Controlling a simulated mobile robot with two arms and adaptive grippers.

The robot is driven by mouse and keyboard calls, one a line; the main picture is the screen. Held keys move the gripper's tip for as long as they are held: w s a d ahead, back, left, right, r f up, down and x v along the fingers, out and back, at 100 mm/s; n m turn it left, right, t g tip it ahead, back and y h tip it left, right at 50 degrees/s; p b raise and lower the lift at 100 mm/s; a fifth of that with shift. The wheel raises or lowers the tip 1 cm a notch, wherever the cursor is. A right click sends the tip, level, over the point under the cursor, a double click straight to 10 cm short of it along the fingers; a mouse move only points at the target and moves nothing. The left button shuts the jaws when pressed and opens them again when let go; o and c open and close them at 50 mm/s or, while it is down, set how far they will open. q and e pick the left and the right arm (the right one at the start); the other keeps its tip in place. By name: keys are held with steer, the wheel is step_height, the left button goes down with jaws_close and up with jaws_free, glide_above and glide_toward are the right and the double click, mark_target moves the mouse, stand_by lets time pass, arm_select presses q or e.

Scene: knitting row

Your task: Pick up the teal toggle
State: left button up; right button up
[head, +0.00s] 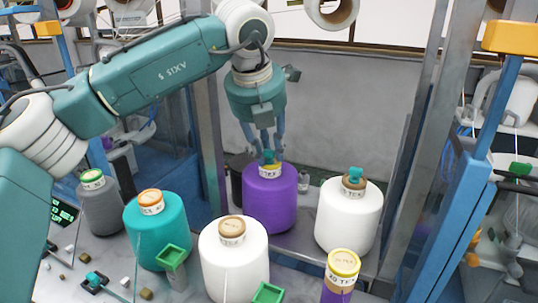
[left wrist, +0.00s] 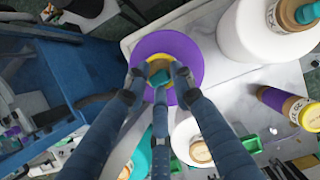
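A small teal piece (head: 268,156) sits on the yellow-rimmed top of a purple yarn cone (head: 270,200). The left wrist view shows this teal piece (left wrist: 160,76) between my left fingers, over the purple cone (left wrist: 188,46). My left gripper (head: 265,143) points down just above the cone's top, its fingers spread around the teal piece; any contact is hard to tell. A similar teal piece (head: 355,173) stands on a white cone (head: 348,218) to the right; another small teal part (head: 94,279) lies on the table at the lower left. My right gripper is not in view.
A teal cone (head: 157,230), a grey cone (head: 100,208) and a front white cone (head: 233,264) stand close by. Green trays (head: 173,257) and a yellow-topped tube (head: 342,266) are in front. Metal uprights (head: 414,150) flank the cones.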

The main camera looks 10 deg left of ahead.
arm_select(q)
steer(key=shift+c, duration=0.3)
steer(key=shift+r, duration=0.1)
steer(key=shift+r+b, duration=0.35)
steer(key=shift+r, duration=0.25)
step_height(320, 180, up, 9)
steer(key=shift+f+b, duration=0.1)
steer(key=shift+b, duration=0.8)
steer(key=shift+c, duration=0.2)
step_height(320, 180, up, 9)
steer(key=p, duration=0.2)
glide_above(269, 151)
steer(key=shift+s+a+r, duration=0.1)
steer(key=shift+s+r, duration=0.05)
steer(key=shift+r, duration=0.3)
